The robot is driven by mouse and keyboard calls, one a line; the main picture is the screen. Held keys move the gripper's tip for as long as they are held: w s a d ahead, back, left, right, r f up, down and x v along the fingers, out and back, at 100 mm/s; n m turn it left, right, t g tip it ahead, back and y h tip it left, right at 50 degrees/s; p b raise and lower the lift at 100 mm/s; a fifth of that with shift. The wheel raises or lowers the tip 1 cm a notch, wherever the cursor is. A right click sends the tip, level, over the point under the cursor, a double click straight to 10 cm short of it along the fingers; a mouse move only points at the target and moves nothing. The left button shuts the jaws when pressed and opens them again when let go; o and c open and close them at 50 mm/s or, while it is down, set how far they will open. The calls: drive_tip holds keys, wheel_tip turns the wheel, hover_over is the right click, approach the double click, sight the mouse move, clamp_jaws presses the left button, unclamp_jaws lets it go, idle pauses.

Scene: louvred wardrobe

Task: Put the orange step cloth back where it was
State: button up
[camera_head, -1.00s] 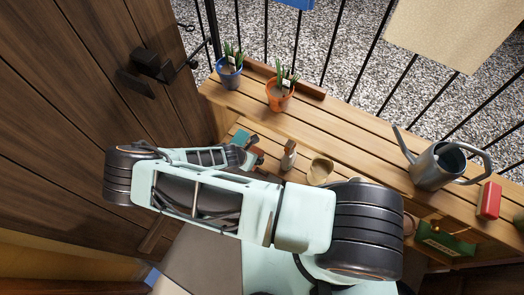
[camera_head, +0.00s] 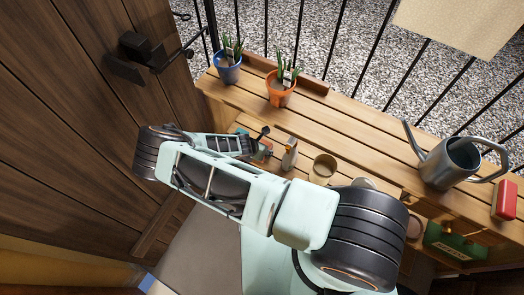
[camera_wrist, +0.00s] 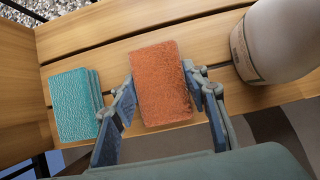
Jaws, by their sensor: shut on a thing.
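The orange step cloth (camera_wrist: 161,83) is a flat, rough-textured block between the two fingers of my gripper (camera_wrist: 165,108) in the wrist view. My gripper is shut on it, with a finger against each side. It is over the light wooden slats of a low shelf (camera_wrist: 100,48); I cannot tell whether it touches them. A teal cloth stack (camera_wrist: 76,104) lies on the slats just left of my gripper. In the head view my gripper (camera_head: 256,143) is over the lower shelf, and the orange cloth is mostly hidden there.
A white bottle (camera_wrist: 278,42) stands close right of my gripper. On the upper bench are a blue pot (camera_head: 228,68), an orange pot (camera_head: 280,95), a watering can (camera_head: 450,163) and a red block (camera_head: 504,200). A dark wooden door (camera_head: 80,120) stands at left.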

drive_tip(key=o, duration=1.1)
drive_tip(key=shift+s+r, duration=0.1)
drive_tip(key=shift+r, duration=0.2)
drive_tip(key=p+v, duration=0.4)
drive_tip(key=v, duration=0.7)
drive_tip(key=shift+s+a+r+p, duration=0.15)
drive_tip(key=shift+a+r+p, duration=0.05)
drive_tip(key=shift+p, duration=0.1)
